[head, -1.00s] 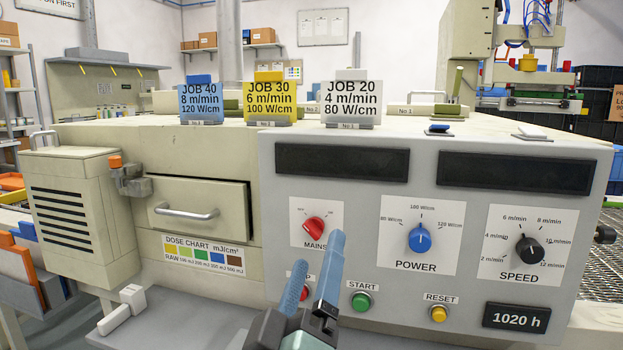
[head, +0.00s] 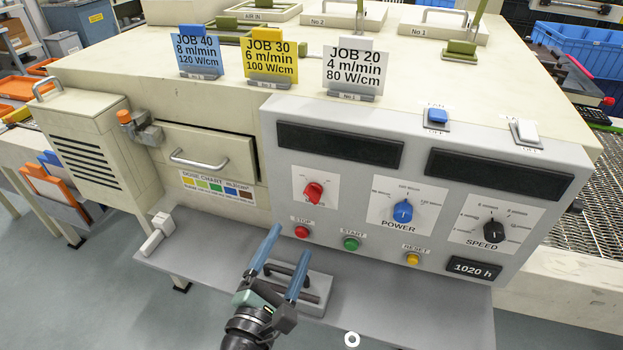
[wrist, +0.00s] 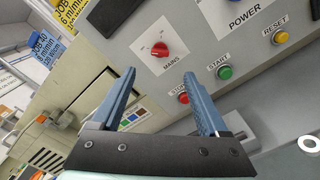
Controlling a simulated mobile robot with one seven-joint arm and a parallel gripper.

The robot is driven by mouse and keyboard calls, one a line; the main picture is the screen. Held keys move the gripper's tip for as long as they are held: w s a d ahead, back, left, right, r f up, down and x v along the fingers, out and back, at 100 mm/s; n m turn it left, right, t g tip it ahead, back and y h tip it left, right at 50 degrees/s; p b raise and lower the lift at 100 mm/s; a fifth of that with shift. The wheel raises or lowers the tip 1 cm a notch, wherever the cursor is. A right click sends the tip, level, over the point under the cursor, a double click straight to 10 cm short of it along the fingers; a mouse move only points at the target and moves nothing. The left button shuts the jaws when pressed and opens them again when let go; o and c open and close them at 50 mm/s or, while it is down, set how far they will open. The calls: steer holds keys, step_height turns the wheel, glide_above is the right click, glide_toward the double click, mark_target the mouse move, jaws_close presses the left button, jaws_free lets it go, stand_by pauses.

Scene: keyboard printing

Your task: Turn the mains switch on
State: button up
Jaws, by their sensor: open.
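The mains switch is a red rotary knob (head: 313,191) on a white plate at the left of the grey control panel (head: 455,250). It also shows in the wrist view (wrist: 160,49), above and between the fingers, with the MAINS label under it. My gripper (head: 287,252) is open and empty, its two blue fingers apart. It is in front of the panel, below the knob and over the grey shelf, and touches no control that I can see. In the wrist view my gripper (wrist: 162,98) points towards the panel, with the red STOP button (wrist: 183,97) close to the right finger.
Beside the knob are the blue POWER knob (head: 403,211) and black SPEED knob (head: 494,231). Below are the STOP (head: 301,231), green START (head: 351,243) and yellow RESET (head: 412,259) buttons. A dark-handled block (head: 316,290) sits behind my fingers on the shelf (head: 215,245).

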mark_target(312, 199)
steer(key=x, duration=1.2)
steer(key=shift+w+d, duration=0.15)
steer(key=shift+w, duration=0.25)
steer(key=shift+f, duration=0.1)
jaws_close()
